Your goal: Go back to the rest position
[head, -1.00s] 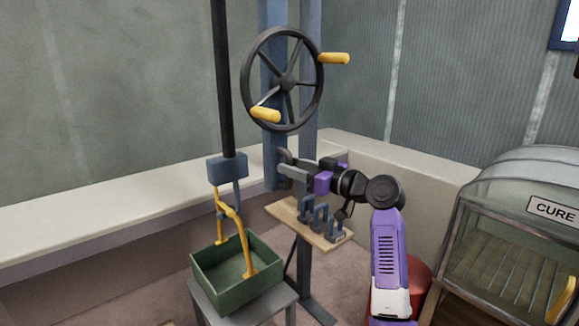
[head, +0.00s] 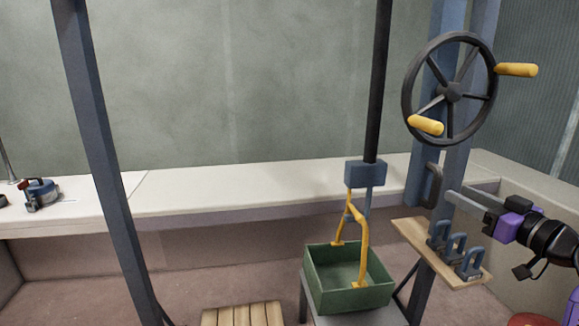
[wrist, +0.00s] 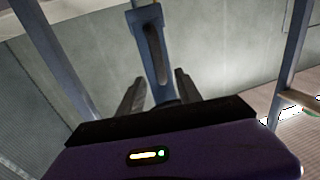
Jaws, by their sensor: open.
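My gripper (head: 452,197) is at the right of the head view, beside the blue-grey post below the handwheel. Its grey fingers point left, towards a dark looped fitting (head: 433,185) at the post. In the wrist view my gripper (wrist: 158,85) is open, with its two dark fingers apart. A blue-grey slotted piece (wrist: 150,45) shows between and beyond them. I cannot tell whether the fingers touch it.
A handwheel (head: 450,90) with yellow handles is above my gripper. A wooden shelf (head: 410,235) with several shackles (head: 455,250) lies just below. A long white bench (head: 230,190) runs behind.

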